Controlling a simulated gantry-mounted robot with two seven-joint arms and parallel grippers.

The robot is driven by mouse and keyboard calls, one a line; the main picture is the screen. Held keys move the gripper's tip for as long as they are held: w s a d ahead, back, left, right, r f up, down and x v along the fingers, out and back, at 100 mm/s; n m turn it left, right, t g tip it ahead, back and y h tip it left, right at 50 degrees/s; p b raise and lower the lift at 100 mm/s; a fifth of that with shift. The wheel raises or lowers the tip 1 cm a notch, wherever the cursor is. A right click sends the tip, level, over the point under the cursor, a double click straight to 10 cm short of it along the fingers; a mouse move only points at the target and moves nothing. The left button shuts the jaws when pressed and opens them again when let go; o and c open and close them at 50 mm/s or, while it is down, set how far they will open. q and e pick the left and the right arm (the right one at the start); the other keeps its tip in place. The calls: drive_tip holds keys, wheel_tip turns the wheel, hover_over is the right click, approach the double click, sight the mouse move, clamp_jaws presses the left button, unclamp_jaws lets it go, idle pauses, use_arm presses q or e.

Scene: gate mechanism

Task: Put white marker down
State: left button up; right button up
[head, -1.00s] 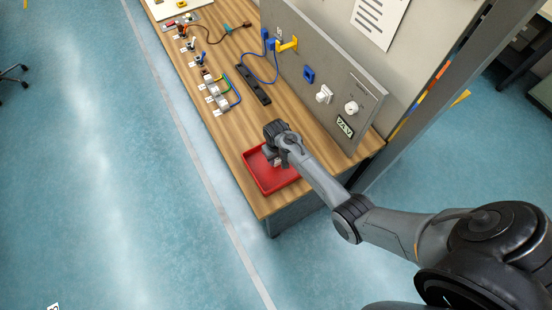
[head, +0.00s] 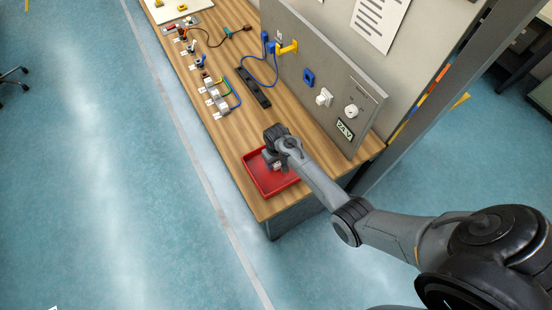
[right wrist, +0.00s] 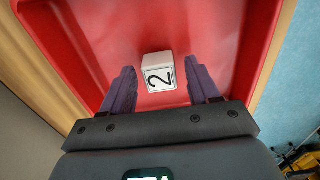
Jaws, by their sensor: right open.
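The white marker (right wrist: 158,73), a small white block with a black 2 on its face, is in the red tray (head: 253,176). In the right wrist view it sits between the fingertips of my right gripper (right wrist: 162,70). The two dark fingers are spread apart, with red tray surface showing between each finger and the block. In the head view my right gripper (head: 271,159) is low over the tray and hides part of it. My left gripper is not in view.
The tray stands near the wooden table's (head: 222,133) front end. A grey upright panel (head: 325,75) with sockets and a display runs along the table's right side. Cable connectors (head: 213,93) and a black power strip (head: 253,87) lie farther back.

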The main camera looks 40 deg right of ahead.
wheel_tip(320, 180, up, 12)
drive_tip(key=s+a+r+n+t, duration=0.1)
drive_tip(key=s+a+r, duration=0.1)
drive_tip(key=s, duration=0.6)
drive_tip(key=s+a+r+n+t, duration=0.1)
drive_tip(key=s+a+r, duration=0.2)
drive_tip(key=s+a, duration=0.2)
drive_tip(key=s+a+r+n+t, duration=0.1)
drive_tip(key=s+a+r+n, duration=0.1)
drive_tip(key=s, duration=0.9)
drive_tip(key=shift+a+r+t, duration=0.3)
drive_tip(key=shift+a, duration=0.45)
wheel_tip(320, 180, up, 9)
drive_tip(key=p, duration=0.9)
drive_tip(key=shift+f, duration=0.1)
